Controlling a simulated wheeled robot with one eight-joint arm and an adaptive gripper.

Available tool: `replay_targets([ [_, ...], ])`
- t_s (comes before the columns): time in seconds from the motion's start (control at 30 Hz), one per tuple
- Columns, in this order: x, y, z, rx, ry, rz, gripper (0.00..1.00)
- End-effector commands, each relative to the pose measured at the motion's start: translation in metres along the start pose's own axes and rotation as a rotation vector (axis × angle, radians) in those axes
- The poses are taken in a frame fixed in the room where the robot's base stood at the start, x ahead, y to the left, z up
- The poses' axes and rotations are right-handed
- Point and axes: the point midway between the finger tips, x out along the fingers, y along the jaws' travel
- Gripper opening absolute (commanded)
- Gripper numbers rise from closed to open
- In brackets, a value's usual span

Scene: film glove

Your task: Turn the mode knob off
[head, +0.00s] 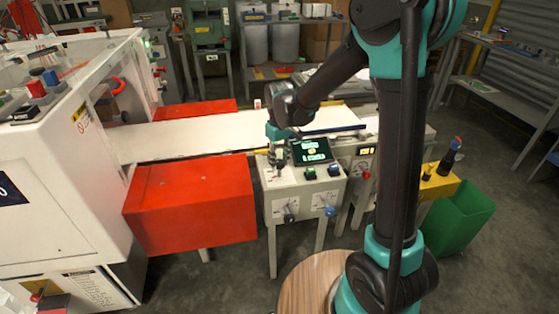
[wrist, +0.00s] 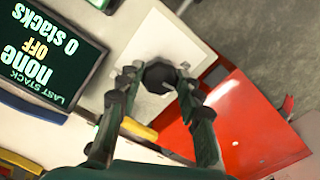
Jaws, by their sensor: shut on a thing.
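The mode knob (wrist: 160,76) is dark and round, on a pale plate of the control box (head: 270,182). In the wrist view my gripper (wrist: 157,84) has its two fingers on either side of the knob, shut on it. In the head view my gripper (head: 278,156) points down at the left part of the box top, and the knob is largely hidden there. The display (wrist: 42,52) beside the knob reads "LAST STACK none OFF 0 stacks"; it also shows in the head view (head: 311,150). The knob's pointer mark cannot be made out.
Two push buttons, one dark (head: 309,173) and one blue (head: 334,169), sit below the display. Two more knobs or levers (head: 290,215) (head: 328,211) are on the box's front. A red cabinet (head: 190,205) stands left, a white conveyor (head: 215,133) runs behind, and a green bin (head: 458,218) stands right.

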Motion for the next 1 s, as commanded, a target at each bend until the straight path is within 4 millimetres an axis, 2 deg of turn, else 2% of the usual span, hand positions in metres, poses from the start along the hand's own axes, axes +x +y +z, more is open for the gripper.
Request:
replay_targets([
  [0.53, -0.0003, 0.0002, -0.0005, -0.029, 0.001, 0.0, 0.07],
  [0.57, -0.0003, 0.0002, -0.0005, -0.029, 0.001, 0.0, 0.36],
  [0.7, -0.0002, 0.0002, -0.0004, -0.028, 0.001, 0.0, 0.54],
  [0.73, -0.0002, 0.0002, -0.0004, -0.028, 0.001, 0.0, 0.56],
  [1.0, -0.0005, 0.0001, -0.0002, -0.028, 0.0, 0.0, 0.56],
])
